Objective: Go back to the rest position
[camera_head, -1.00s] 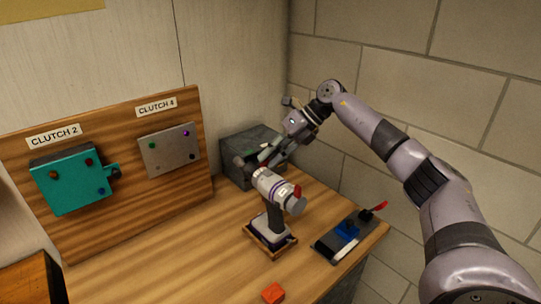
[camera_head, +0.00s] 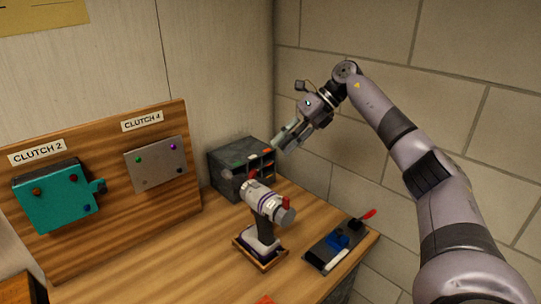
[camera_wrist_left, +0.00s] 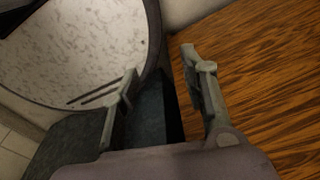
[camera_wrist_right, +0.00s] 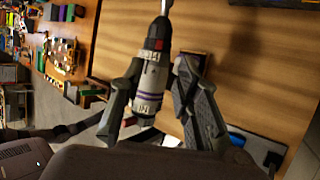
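My right gripper (camera_head: 284,142) hangs in the air at the back of the bench, above a small dark organizer box and apart from the drill. In the right wrist view its two fingers (camera_wrist_right: 160,72) stand apart with nothing gripped. The white and grey power drill (camera_head: 264,202) stands upright on a wooden-edged base (camera_head: 250,254) on the bench. The drill also shows between and beyond the fingers in the right wrist view (camera_wrist_right: 147,103). My left gripper (camera_wrist_left: 162,65) shows only in its own wrist view, with fingers apart and empty.
The organizer box (camera_head: 226,180) stands against the back wall. A dark tray (camera_head: 325,256) with a blue piece and a red-tipped tool lies at the bench's right edge. The wooden clutch panel (camera_head: 120,205) stands at left. The air around my right gripper is free.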

